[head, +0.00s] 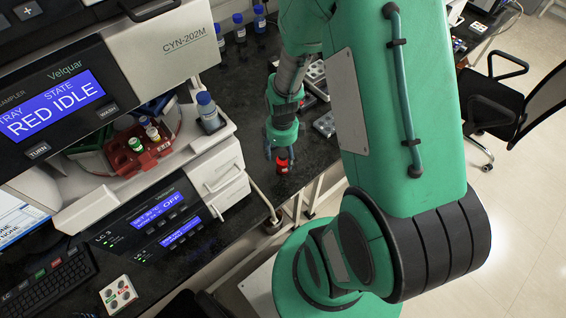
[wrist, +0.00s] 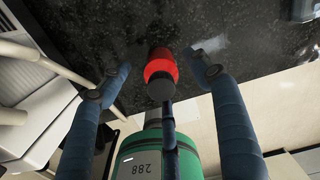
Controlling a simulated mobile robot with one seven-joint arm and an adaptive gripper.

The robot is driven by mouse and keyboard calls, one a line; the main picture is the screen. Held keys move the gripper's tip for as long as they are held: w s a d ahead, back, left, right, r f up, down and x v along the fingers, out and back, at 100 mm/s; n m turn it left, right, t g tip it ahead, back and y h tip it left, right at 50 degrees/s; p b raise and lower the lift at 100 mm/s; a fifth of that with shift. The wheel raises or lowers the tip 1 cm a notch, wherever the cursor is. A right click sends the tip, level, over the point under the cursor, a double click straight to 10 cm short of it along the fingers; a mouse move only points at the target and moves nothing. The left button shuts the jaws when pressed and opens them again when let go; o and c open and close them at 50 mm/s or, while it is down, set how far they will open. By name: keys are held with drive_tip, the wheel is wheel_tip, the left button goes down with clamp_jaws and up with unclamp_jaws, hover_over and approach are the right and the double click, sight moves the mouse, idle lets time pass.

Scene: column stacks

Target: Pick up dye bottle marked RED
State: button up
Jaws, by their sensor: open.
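A small red bottle (head: 283,168) with a dark cap stands on the black counter, near its front edge. In the wrist view the red bottle (wrist: 160,66) is in the middle, its dark cap towards me. No label can be read on it. My gripper (head: 281,146) points down close above the bottle. In the wrist view the blue fingers of my gripper (wrist: 158,64) are spread to the left and right of the bottle, with gaps on both sides. The fingers hold nothing.
The analyser (head: 215,165) with drawers stands left of the bottle. Its red tray (head: 152,160) holds small vials. Blue-capped bottles (head: 239,27) stand at the back. Grey trays (head: 325,124) lie right of my gripper. Pale rails (wrist: 50,60) run at the wrist view's left.

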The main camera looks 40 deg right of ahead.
sight(283, 161)
drive_tip(key=shift+f, duration=0.1)
drive_tip(key=shift+s+d+f+b, duration=0.1)
drive_tip(key=shift+f+b, duration=0.35)
drive_tip(key=shift+f, duration=0.8)
drive_tip(key=shift+s+f+b, duration=0.1)
drive_tip(key=shift+f+b, duration=0.35)
drive_tip(key=shift+f, duration=0.8)
drive_tip(key=c, duration=1.4)
drive_tip(key=shift+r, duration=0.2)
drive_tip(key=shift+r+p, duration=0.35)
drive_tip(key=shift+r, duration=0.25)
wheel_tip(283, 161, up, 2)
drive_tip(key=shift+w+r+p, duration=0.1)
drive_tip(key=shift+p, duration=0.3)
drive_tip(key=s+a, duration=0.2)
drive_tip(key=s, duration=0.3)
drive_tip(key=s+a+r+p, duration=0.1)
drive_tip(key=s+a, duration=0.1)
drive_tip(key=s, duration=0.3)
drive_tip(key=s+a+p, duration=0.1)
drive_tip(key=s+a, duration=0.1)
drive_tip(key=s, duration=0.3)
drive_tip(key=shift+r, duration=0.15)
